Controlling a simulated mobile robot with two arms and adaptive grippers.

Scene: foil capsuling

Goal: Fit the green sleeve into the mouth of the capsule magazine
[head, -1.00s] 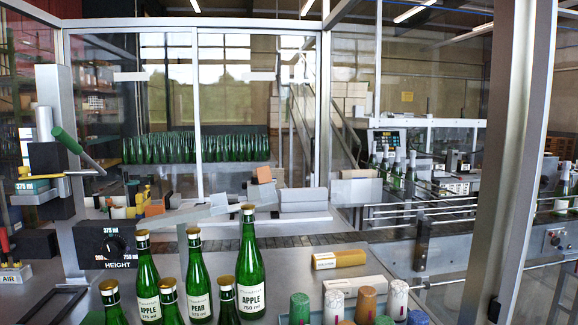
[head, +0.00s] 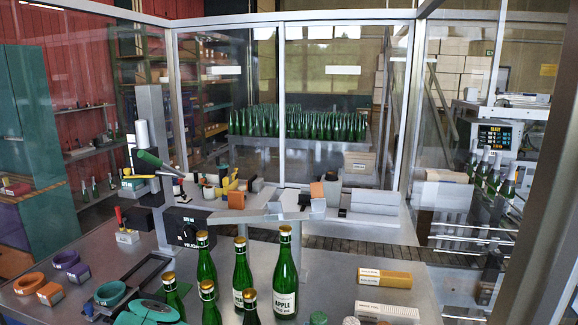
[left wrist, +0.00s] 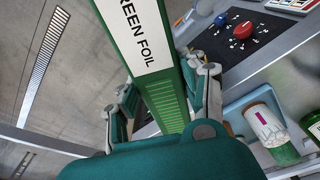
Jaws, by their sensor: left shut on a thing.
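The green sleeve (left wrist: 165,100) is in the left wrist view, a long piece with a white face lettered "...REEN FOIL" and a ribbed green lower part. My left gripper (left wrist: 164,92) is shut on it, with one finger on each side; the sleeve's far end runs out of the picture at the top. I cannot pick out the mouth of the capsule magazine for certain in either view. A bench station with a tilted green-ended handle (head: 152,160) stands at left centre in the head view. My right gripper is in neither view.
Green bottles with gold caps (head: 285,278) stand at the front of the bench (head: 335,270). Orange and purple rings (head: 66,259) lie at the left.

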